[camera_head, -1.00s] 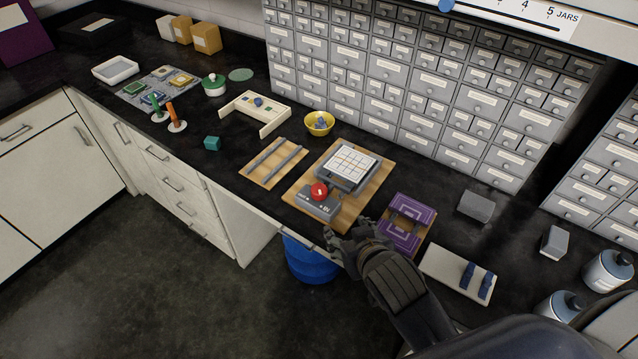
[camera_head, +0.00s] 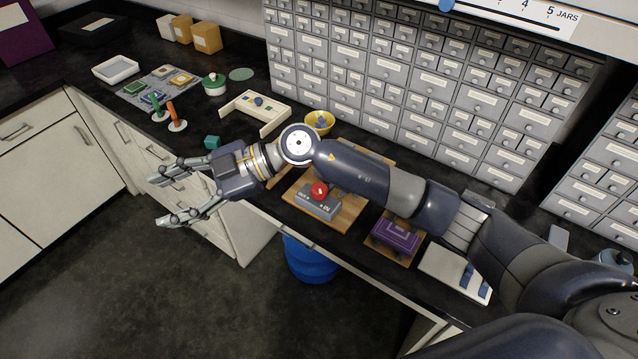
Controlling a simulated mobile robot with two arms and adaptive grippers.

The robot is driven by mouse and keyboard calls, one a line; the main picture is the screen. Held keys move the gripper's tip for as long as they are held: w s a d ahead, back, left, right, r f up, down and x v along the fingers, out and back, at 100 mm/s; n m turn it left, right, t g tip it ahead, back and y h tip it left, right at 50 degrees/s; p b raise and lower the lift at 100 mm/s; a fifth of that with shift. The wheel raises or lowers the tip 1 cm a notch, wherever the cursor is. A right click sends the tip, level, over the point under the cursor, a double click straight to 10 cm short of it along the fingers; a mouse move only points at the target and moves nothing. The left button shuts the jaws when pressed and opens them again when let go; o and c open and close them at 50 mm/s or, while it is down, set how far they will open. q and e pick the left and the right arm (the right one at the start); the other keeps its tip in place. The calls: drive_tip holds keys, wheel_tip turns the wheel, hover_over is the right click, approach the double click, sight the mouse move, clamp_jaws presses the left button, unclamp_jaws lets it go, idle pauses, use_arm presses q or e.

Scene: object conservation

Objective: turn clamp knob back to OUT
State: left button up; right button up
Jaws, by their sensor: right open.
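The clamp's red knob (camera_head: 319,189) sits on a grey box (camera_head: 318,206) marked with IN and OUT labels, too small to read surely. The box stands on a wooden board (camera_head: 350,215). My right arm stretches across the counter and hides the clamp's white gridded plate behind the knob. My right gripper (camera_head: 155,200) is open and empty, fingers pointing left, in front of the counter's drawers and well left of the knob. My left gripper is not in view.
A purple block (camera_head: 396,235) on a board and a pale tray (camera_head: 440,264) with blue pieces lie right of the clamp. A blue bin (camera_head: 310,262) stands below the counter.

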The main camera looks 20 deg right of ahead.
drive_tip(key=w+d+f+h, duration=0.4)
drive_tip(key=d+f+h, duration=0.2)
drive_tip(key=d+f, duration=0.15)
drive_tip(key=m+h, duration=0.6)
drive_tip(key=h, duration=0.3)
hover_over(320, 188)
wheel_tip(320, 188, down, 8)
drive_tip(key=p, duration=0.3)
drive_tip(key=shift+w+f, duration=0.1)
drive_tip(key=shift+f, duration=0.15)
drive_tip(key=shift+a+f+p, duration=0.1)
drive_tip(key=shift+f+p, duration=0.25)
drive_tip(key=shift+f, duration=0.3)
drive_tip(key=c, duration=1.1)
